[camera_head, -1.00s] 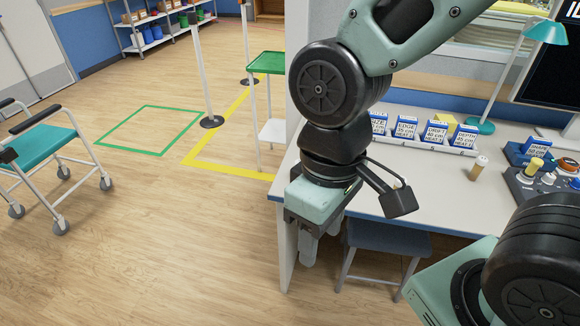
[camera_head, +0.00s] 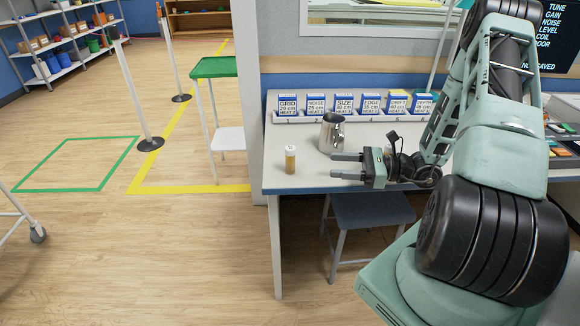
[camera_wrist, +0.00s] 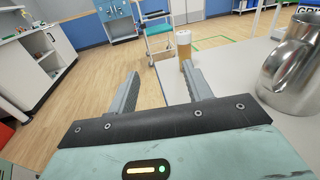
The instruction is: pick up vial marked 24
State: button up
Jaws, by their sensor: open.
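An amber vial with a white cap (camera_head: 290,159) stands upright near the left front of the desk. A small mark shows on its cap but I cannot read it. My gripper (camera_head: 334,166) is open and empty, level over the desk's front edge, its fingers pointing left toward the vial with a gap between. In the wrist view the vial (camera_wrist: 184,45) stands beyond the fingertips, toward the right finger.
A metal pitcher (camera_head: 332,133) stands just behind my fingers, close on the right in the wrist view (camera_wrist: 292,70). A rack of labelled boxes (camera_head: 300,116) lines the desk's back. A stool (camera_head: 370,210) is below. The desk (camera_head: 276,179) ends left of the vial.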

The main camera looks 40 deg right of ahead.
aim_at(291, 156)
jog(key=d, duration=0.1)
jog(key=d+f+m+t+h, duration=0.1)
jog(key=d+m+t, duration=0.1)
jog(key=shift+s+d+f+h, duration=0.15)
jog(key=shift+s+f+h, duration=0.15)
jog(key=shift+s+f, duration=0.1)
jog(key=shift+w, duration=0.3)
jog(key=p+x, duration=0.2)
jog(key=x, duration=1.4)
jog(key=shift+w, duration=0.25)
jog(key=shift+c, duration=0.3)
jog(key=c, duration=1)
